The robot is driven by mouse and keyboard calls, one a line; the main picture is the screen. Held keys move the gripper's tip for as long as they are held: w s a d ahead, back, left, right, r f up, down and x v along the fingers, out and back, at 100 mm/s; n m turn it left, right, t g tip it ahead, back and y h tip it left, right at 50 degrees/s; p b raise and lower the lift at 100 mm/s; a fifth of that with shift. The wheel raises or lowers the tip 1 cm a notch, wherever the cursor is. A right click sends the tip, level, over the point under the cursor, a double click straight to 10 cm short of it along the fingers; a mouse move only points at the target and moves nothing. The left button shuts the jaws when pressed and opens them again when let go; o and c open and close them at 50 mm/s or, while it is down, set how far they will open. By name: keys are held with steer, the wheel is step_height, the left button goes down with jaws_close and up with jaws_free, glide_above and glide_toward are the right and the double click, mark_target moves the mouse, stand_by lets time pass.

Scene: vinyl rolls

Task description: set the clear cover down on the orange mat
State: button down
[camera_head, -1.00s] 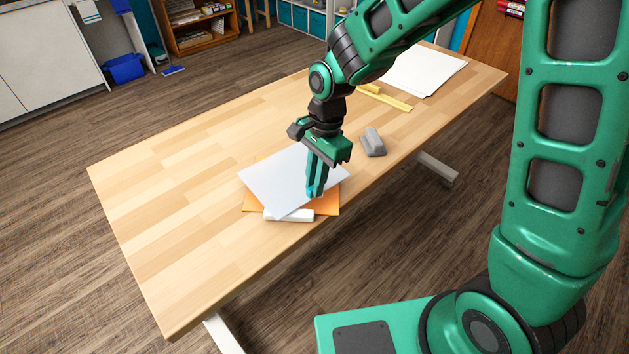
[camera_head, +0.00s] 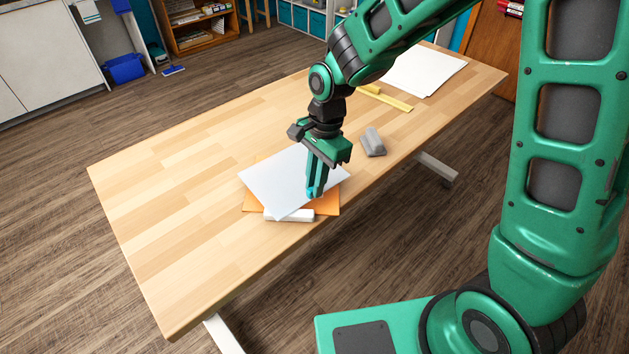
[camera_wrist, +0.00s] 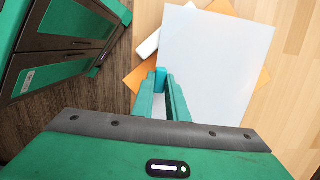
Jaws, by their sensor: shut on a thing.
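The clear cover (camera_head: 280,178) looks like a pale, whitish sheet. My gripper (camera_head: 315,192) is shut on its near right edge. The cover also fills much of the wrist view (camera_wrist: 220,60), with my fingertips (camera_wrist: 160,80) at its edge. The orange mat (camera_head: 328,208) lies on the table under the cover, turned at an angle to it, so only its corners and edges show. I cannot tell whether the cover touches the mat or hovers just over it.
A white block (camera_head: 292,215) lies at the mat's front edge, partly under the cover's corner. A grey block (camera_head: 373,142) stands to the right. A yellow ruler-like piece (camera_head: 388,98) and white sheets (camera_head: 425,70) lie farther back. The table's left side (camera_head: 160,190) is clear.

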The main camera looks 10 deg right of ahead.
steer(key=shift+r, duration=0.15)
stand_by(0.5)
steer(key=shift+f, duration=0.3)
steer(key=shift+r, duration=0.3)
steer(key=shift+c, duration=2.3)
jaws_free()
